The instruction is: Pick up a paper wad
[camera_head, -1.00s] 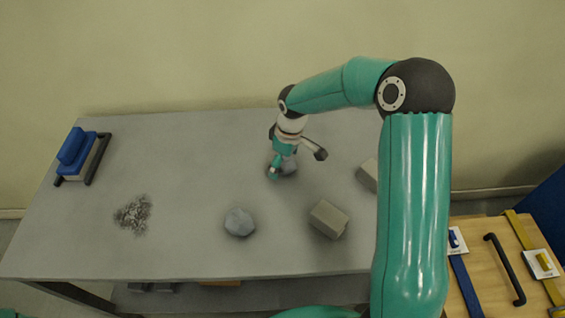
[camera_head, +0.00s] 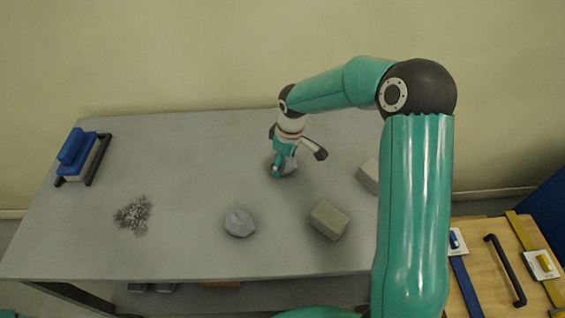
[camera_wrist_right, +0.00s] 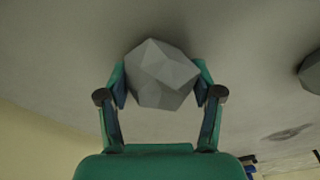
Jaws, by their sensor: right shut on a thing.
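A grey faceted paper wad (camera_wrist_right: 162,75) sits between the two fingers of my right gripper (camera_wrist_right: 160,90), which is shut on it. In the head view the right gripper (camera_head: 284,168) is at the back middle of the table, and the held wad (camera_head: 290,165) shows partly behind it. Whether the wad touches the table is hard to tell. A second grey wad (camera_head: 239,223) lies on the table nearer the front; a grey wad also shows at the right edge of the right wrist view (camera_wrist_right: 311,72). My left gripper is not in view.
The grey table (camera_head: 190,160) also bears two grey-beige blocks (camera_head: 329,220) (camera_head: 370,176) to the right, a pile of grey bits (camera_head: 133,214) at left, and a blue-topped brush-like thing (camera_head: 77,150) at the far left. A wooden surface (camera_head: 500,240) with straps stands at right.

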